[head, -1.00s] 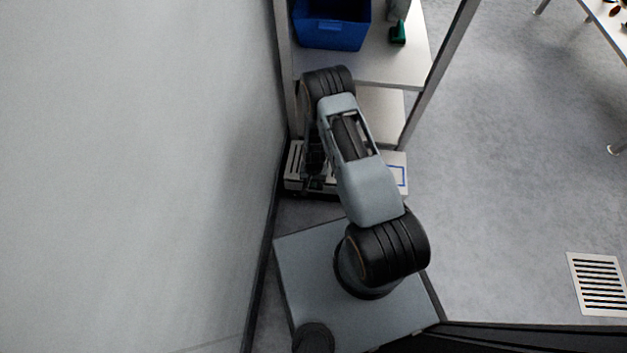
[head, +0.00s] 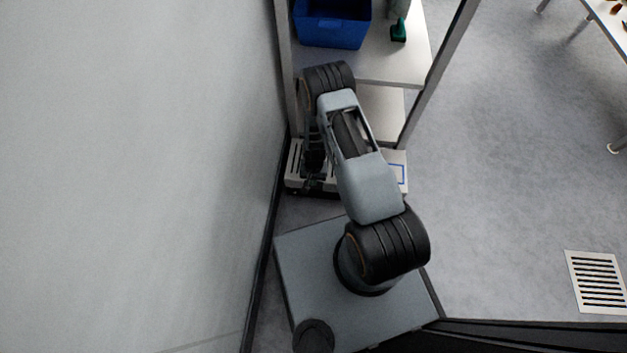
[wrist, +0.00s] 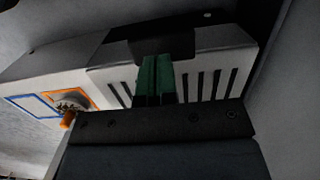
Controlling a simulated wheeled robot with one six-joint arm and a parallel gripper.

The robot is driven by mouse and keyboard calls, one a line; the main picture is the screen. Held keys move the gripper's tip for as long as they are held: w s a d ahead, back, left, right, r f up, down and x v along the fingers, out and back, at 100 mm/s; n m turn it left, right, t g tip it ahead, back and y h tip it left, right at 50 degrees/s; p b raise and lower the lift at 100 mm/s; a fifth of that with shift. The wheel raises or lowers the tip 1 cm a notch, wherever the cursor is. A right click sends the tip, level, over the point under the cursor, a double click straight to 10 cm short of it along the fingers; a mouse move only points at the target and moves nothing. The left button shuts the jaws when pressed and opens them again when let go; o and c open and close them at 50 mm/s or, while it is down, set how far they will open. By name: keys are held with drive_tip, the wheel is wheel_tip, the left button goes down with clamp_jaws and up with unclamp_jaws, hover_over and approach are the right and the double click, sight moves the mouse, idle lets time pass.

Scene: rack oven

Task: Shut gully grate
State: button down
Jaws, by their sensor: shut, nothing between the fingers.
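The gully grate (wrist: 205,82) is a pale slotted plate on a low unit, with dark slots on both sides of my fingers in the wrist view. In the head view the slotted grate (head: 295,160) is at the foot of the shelf, against the wall, partly hidden by my arm. My gripper (wrist: 155,75) is shut and empty, its green fingers together in front of the slotted plate. A black block or recess (wrist: 150,46) is just beyond the fingertips. I cannot tell whether the fingers touch the plate or how far it is tilted.
Beside the grate, the pale unit carries blue and orange outlined squares and a metal fitting with an orange part (wrist: 70,106). A shelf with a blue bin (head: 332,24) stands above. The wall (head: 150,170) is close on the left. Another slotted grating (head: 598,282) lies on open floor at right.

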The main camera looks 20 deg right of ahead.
wheel_tip(320, 180, up, 11)
drive_tip(key=p, duration=0.3)
drive_tip(key=shift+p, duration=0.3)
